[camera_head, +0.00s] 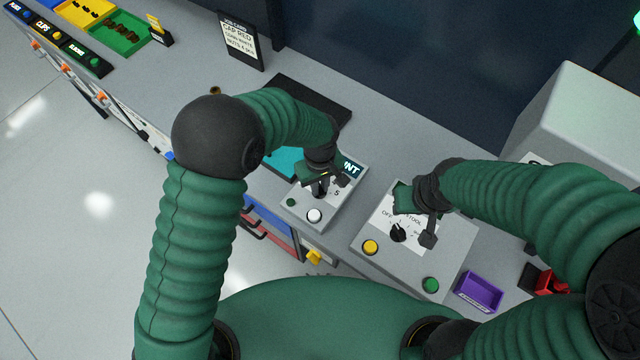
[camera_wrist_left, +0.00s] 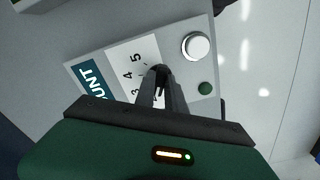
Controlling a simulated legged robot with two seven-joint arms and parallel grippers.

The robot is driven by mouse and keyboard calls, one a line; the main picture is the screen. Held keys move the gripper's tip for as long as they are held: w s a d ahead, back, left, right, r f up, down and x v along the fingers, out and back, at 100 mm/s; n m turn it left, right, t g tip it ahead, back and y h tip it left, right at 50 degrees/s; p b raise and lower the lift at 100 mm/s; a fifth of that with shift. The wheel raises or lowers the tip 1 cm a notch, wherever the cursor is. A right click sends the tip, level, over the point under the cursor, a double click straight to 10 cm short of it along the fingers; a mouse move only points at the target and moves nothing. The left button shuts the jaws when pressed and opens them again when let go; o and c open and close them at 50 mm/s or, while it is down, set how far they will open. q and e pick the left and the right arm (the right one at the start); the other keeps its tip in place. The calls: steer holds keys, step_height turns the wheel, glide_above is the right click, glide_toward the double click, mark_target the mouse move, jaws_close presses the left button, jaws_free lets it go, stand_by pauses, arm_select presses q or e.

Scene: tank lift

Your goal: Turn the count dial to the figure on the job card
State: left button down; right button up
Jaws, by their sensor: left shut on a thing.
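The count box (camera_head: 299,214) has a white figure scale, a "COUNT" label cut off by my arm, a white button and a small green one. My left gripper (camera_head: 320,190) is over it, shut on the black count dial (camera_wrist_left: 159,70). In the left wrist view the figures 3, 4 and 5 show beside the fingers (camera_wrist_left: 160,92); the dial's pointer is hidden. The job card (camera_head: 240,42) stands at the back; one line seems to read "CAP RED", the lowest is small and may show a 4. My right gripper (camera_head: 428,236) is over the tool box; its jaw gap is unclear.
The tool box (camera_head: 371,226) has a black knob (camera_head: 398,233), a yellow button (camera_head: 370,247) and a green button (camera_head: 430,285). A purple tray (camera_head: 479,292) and a red item (camera_head: 550,283) lie to the right. Coloured bins (camera_head: 118,32) stand far left. A black mat (camera_head: 300,103) lies behind my left arm.

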arm_select(q)
steer(key=shift+s+m, duration=0.1)
steer(key=shift+m, duration=0.2)
steer(key=m, duration=0.3)
steer(key=m+p, duration=0.1)
steer(key=m, duration=0.3)
steer(key=shift+a+m, duration=0.1)
steer(key=shift+m, duration=0.3)
steer(key=m, duration=0.3)
steer(key=shift+m, duration=0.3)
steer(key=shift+a+m+p, duration=0.15)
steer(key=shift+m+p, duration=0.35)
steer(key=shift+m, duration=1.4)
steer(key=c, duration=1.6)
jaws_free()
steer(key=shift+r, duration=0.1)
steer(key=shift+o, duration=1)
steer(key=shift+a, duration=0.1)
